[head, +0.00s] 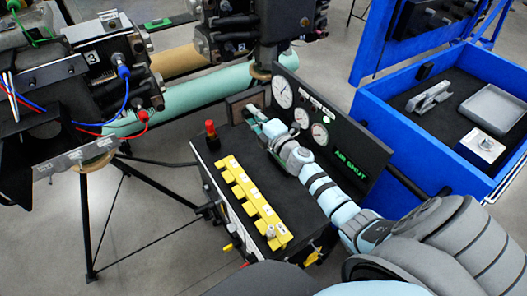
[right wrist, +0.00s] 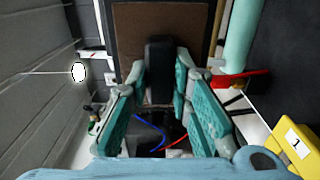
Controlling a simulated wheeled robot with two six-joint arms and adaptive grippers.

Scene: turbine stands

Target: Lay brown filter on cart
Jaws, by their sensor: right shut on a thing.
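The brown filter (head: 240,104) is a flat brown panel in a dark frame, at the far end of the cart (head: 230,143) in the head view. In the right wrist view the brown filter (right wrist: 190,30) lies straight ahead of the fingers. My right gripper (head: 255,118) reaches over the cart; in the right wrist view its teal fingers (right wrist: 160,72) are closed on a dark block at the filter's near side. I cannot tell whether the filter touches the cart. My left gripper is not in view.
The cart carries a gauge panel (head: 325,125) reading "AIR SHUT", a yellow strip (head: 252,203) and a red knob (head: 210,128). Turbine stands with a teal pipe (head: 200,92) stand behind and left. A blue crate (head: 420,158) with metal parts is at right.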

